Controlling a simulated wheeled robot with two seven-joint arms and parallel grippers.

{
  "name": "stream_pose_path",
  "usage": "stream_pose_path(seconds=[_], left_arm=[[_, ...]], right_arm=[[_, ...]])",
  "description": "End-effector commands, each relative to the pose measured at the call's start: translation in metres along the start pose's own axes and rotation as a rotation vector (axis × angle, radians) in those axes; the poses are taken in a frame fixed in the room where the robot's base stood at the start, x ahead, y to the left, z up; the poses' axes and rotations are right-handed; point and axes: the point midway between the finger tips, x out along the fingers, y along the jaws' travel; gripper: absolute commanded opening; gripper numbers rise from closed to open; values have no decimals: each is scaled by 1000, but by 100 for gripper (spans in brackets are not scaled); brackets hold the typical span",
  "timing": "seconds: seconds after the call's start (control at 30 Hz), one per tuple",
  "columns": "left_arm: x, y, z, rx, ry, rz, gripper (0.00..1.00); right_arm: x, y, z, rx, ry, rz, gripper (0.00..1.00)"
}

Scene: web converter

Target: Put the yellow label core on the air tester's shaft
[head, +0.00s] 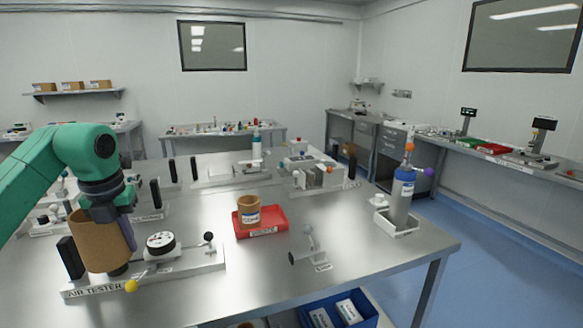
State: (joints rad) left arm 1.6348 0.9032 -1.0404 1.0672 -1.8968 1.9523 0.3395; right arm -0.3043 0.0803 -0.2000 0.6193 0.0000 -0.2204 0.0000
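A large tan label core (98,246) is at the lower left, upright with a slight tilt, directly below my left gripper (122,225). One dark finger lies against the core's right side; the other is hidden, and the gripper appears shut on the core. No yellow label shows on its visible side. The air tester (150,272) is a plate with a round dial, a black end block and a yellow ball. My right gripper is not in view.
A smaller tan core (249,214) with a white and blue label stands on a red tray (270,228). A small stand (309,248) is to its right. Bare table lies between these.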

Motion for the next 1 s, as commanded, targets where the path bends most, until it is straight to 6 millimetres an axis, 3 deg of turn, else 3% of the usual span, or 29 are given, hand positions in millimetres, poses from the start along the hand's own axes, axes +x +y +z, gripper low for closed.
stream_pose_path(seconds=[0.6,0.87,1.0], left_arm=[[-2,-144,-19,320,1,-48,0],[38,-157,-38,749,4,-114,0],[66,-169,-57,1071,5,-165,0]], right_arm=[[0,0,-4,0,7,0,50],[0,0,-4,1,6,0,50],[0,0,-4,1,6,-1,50]])
